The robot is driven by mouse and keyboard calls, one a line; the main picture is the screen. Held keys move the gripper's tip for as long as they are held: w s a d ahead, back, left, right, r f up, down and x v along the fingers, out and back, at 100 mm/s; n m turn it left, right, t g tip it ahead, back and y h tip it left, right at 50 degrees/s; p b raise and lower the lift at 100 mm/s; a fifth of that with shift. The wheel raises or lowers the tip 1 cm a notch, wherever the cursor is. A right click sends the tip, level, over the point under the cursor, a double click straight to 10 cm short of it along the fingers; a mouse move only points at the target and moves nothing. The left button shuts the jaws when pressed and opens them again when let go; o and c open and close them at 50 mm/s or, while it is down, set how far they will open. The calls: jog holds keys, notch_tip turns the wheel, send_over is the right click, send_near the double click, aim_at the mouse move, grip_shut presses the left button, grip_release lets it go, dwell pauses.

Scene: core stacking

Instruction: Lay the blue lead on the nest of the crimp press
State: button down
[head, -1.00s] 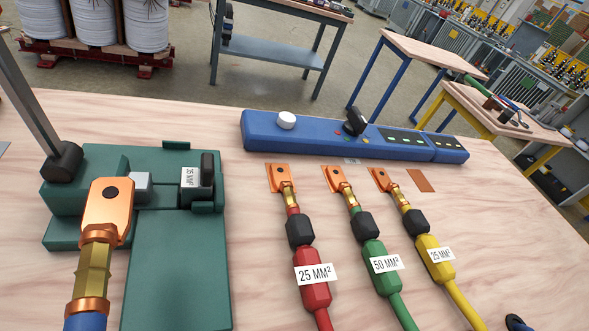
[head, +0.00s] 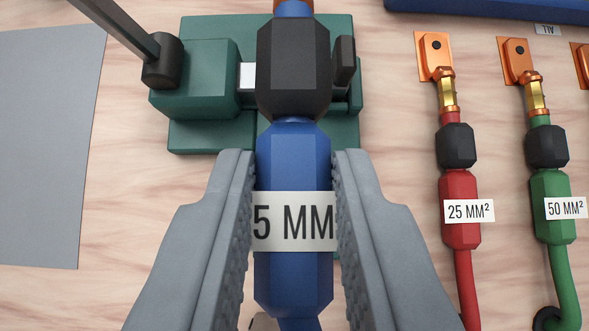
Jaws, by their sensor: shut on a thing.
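My gripper (head: 294,215) is shut on the blue lead (head: 292,155), its two grey ribbed jaws on either side of the blue sleeve. A white label on the sleeve reads "5 MM", its ends cut off by the jaws. The lead points up the picture, with its black collar in front of the green crimp press (head: 205,135). Only a bit of orange metal shows beyond the collar; the lug is out of view. The lead hides the middle of the press, including the nest. I cannot tell whether the lead touches the press.
A red lead (head: 468,235) marked 25 MM² and a green lead (head: 550,185) marked 50 MM² lie to the right. A grey sheet (head: 45,150) lies at the left. The press's lever (head: 120,25) rises at upper left. A blue unit (head: 490,8) crosses the top right.

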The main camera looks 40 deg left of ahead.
jog(key=shift+f, duration=2.9)
jog(key=shift+f, duration=1.7)
jog(key=c, duration=1.2)
grip_release()
jog(key=shift+o, duration=0.2)
jog(key=shift+s+d, duration=0.1)
jog(key=v, duration=1.7)
jog(key=shift+r, duration=0.1)
